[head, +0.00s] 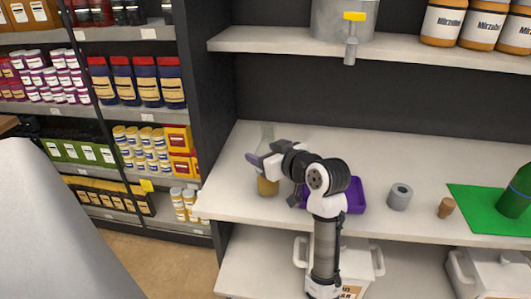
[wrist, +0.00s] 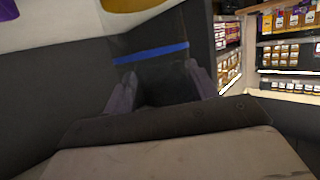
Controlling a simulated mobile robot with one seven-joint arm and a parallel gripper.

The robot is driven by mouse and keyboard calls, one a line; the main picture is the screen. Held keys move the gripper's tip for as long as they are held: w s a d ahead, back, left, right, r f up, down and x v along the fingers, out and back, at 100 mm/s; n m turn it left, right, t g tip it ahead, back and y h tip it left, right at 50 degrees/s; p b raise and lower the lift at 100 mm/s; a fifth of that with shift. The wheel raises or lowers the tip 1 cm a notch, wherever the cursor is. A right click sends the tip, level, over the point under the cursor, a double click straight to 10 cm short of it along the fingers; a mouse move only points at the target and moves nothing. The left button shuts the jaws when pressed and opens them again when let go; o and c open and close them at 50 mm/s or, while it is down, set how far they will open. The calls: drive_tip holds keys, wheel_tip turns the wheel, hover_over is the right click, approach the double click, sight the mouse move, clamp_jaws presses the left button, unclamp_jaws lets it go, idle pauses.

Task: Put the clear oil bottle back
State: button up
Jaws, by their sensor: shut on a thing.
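The clear oil bottle (head: 268,186) is upright over the left part of the middle shelf, with amber oil at its bottom. I cannot tell whether its base touches the shelf. My gripper (head: 258,159) is at its upper part, shut on it. In the wrist view my gripper (wrist: 162,90) has its two purple fingers either side of the see-through bottle, and a blue band (wrist: 152,53) crosses above them. My arm hides part of the bottle's right side in the head view.
A purple tray (head: 356,197) is partly behind my arm. An upper shelf (head: 270,40) overhangs. The shelf's back left is clear.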

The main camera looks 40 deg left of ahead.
drive_tip(key=shift+f, duration=0.15)
drive_tip(key=o, duration=1.2)
